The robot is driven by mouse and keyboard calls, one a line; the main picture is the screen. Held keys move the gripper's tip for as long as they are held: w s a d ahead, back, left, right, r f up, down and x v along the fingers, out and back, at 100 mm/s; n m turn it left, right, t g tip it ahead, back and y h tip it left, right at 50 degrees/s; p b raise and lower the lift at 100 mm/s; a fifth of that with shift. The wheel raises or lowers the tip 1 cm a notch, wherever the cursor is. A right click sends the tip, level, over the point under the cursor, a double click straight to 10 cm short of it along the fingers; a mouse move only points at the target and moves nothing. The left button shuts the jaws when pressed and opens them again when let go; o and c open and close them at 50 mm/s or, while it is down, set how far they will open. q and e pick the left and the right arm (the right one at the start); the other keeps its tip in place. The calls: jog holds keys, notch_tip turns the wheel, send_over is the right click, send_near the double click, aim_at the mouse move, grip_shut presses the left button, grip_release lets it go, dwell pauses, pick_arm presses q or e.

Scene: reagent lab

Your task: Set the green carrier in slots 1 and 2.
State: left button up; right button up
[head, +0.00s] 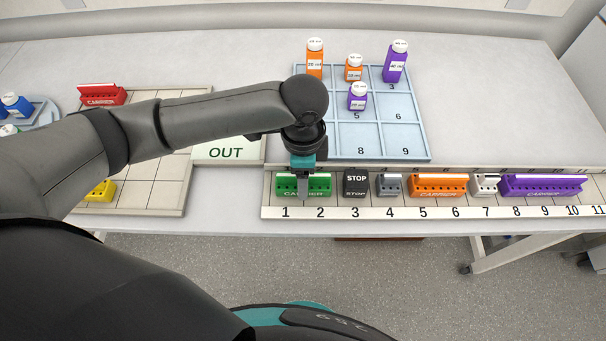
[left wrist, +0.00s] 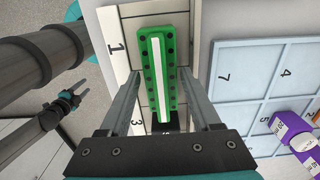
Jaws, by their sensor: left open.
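The green carrier (head: 318,187) stands in the numbered rail (head: 400,212), over the labels 1 and 2. It also shows in the left wrist view (left wrist: 160,75), a green block with a pale ridge along its top. My left gripper (head: 303,190) points down at the carrier and hides part of it. In the left wrist view its fingers (left wrist: 160,80) are open, one on each side of the carrier. I cannot tell whether they touch it.
Right of the carrier stand a black STOP block (head: 355,184), a grey carrier (head: 389,185), an orange carrier (head: 437,186), a white-grey one (head: 485,184) and a purple one (head: 543,186). A blue bottle grid (head: 385,138) lies behind. The OUT area (head: 228,152) is left.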

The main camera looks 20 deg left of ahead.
pick_arm(q)
notch_tip(320, 180, up, 12)
jog(key=p, duration=0.2)
jog(key=shift+f, duration=0.1)
